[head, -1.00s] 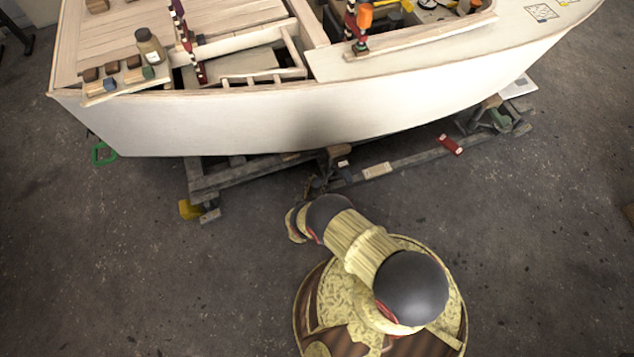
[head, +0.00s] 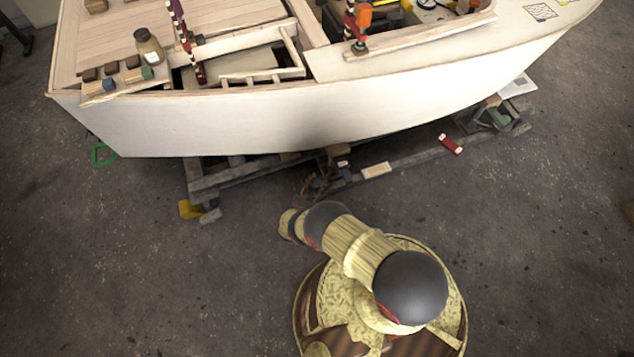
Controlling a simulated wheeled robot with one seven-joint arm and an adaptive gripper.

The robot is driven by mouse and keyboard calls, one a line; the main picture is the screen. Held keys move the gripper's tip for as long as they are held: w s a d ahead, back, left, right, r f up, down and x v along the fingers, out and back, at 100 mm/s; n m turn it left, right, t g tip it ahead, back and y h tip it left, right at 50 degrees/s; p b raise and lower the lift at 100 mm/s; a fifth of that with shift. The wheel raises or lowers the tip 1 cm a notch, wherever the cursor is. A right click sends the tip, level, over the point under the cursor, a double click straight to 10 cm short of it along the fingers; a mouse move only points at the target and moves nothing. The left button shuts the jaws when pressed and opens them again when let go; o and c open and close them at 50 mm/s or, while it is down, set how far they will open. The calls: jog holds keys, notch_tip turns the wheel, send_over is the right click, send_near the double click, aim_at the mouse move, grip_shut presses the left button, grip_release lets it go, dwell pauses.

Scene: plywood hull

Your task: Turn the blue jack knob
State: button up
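I cannot make out a blue jack knob. A small dark, tangled shape (head: 315,184) sits by the cradle's near edge, too small and dark to identify. The pale hull (head: 300,122) rests on a grey timber cradle (head: 235,177) across the upper half of the view. My arm reaches from the lower right up and left towards the cradle, and its far end is over bare floor. My gripper cannot be made out; it seems hidden beyond or under my own arm.
A yellow block (head: 189,209) lies at the cradle's left corner. A green frame (head: 103,154) is on the floor at left, and a red block (head: 450,144) lies by the cradle at right. The near floor is clear.

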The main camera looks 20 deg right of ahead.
jog(key=o, duration=0.4)
jog(key=v, duration=1.2)
jog(key=shift+c, duration=0.2)
